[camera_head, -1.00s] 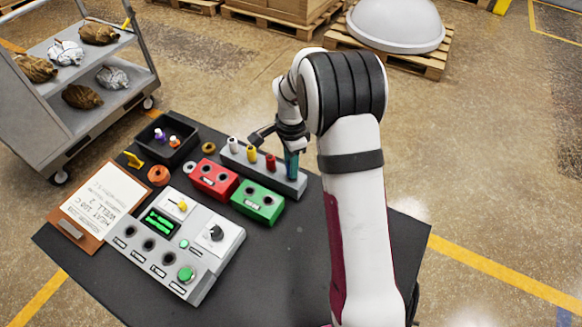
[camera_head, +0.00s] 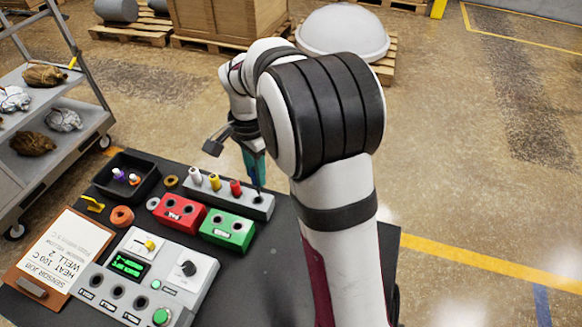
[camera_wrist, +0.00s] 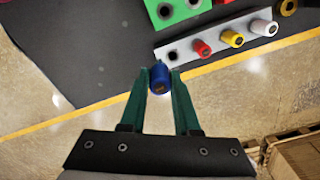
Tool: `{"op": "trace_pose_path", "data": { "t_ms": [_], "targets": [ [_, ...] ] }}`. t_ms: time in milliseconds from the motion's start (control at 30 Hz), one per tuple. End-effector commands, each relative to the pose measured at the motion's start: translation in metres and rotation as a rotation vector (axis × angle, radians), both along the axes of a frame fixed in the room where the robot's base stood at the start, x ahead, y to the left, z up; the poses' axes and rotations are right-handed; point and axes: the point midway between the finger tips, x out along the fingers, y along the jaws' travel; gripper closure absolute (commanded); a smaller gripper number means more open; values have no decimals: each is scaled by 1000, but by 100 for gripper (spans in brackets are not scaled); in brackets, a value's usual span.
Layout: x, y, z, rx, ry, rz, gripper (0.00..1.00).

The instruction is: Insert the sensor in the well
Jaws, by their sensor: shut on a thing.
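My gripper (camera_wrist: 160,82) is shut on a blue sensor (camera_wrist: 159,78), its two teal fingers on either side. In the head view my gripper (camera_head: 254,165) is at the right end of the grey sensor rack (camera_head: 225,201), and the blue sensor is mostly hidden by the fingers. In the wrist view an empty rack hole (camera_wrist: 173,55) shows beside the sensor. The grey control box (camera_head: 170,303) at the front has a row of dark wells, including a middle well (camera_head: 118,292), with a lit green display (camera_head: 129,264).
White (camera_head: 196,177), yellow (camera_head: 215,181) and red (camera_head: 235,188) sensors stand in the rack. Red (camera_head: 180,214) and green (camera_head: 228,229) two-hole blocks lie between rack and box. A clipboard (camera_head: 59,260) reads "HEAT 100 C WELL 2". A black tray (camera_head: 106,188) stands at left.

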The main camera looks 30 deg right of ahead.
Motion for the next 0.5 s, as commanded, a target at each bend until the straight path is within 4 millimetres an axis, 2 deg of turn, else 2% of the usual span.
{"op": "trace_pose_path", "data": {
  "t_ms": [33,133,233,300,400,500],
  "targets": [
    [5,28,0,1,1,50,100],
    [10,88,-1,0,0,155,100],
    [4,155,-1,0,1,267,100],
    [-6,202,-1,-1,0,345,100],
    [-28,262,-1,0,0,446,100],
    [-51,306,-2,0,0,522,100]
  ]
}}
